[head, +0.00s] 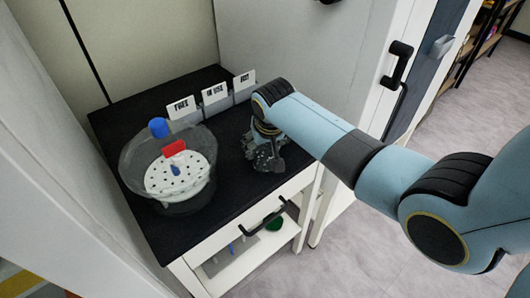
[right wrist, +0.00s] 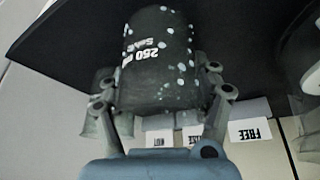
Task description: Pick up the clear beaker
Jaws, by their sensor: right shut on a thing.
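My right gripper (head: 266,146) points down at the black counter, right of the glass vessel. In the right wrist view its fingers stand on both sides of the clear beaker (right wrist: 158,70), shut on it. The beaker is see-through with white spots and "250 ml" print. In the head view the beaker is mostly hidden by the gripper; I cannot tell whether it touches the counter. My left gripper is not in view.
A clear round vessel with a blue knob (head: 158,127) and a white perforated plate (head: 160,184) stands left on the black counter (head: 214,222). Signs FREE (head: 181,106), IN USE (head: 214,94) and HOT (head: 244,80) stand behind. A drawer handle (head: 262,219) juts out in front.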

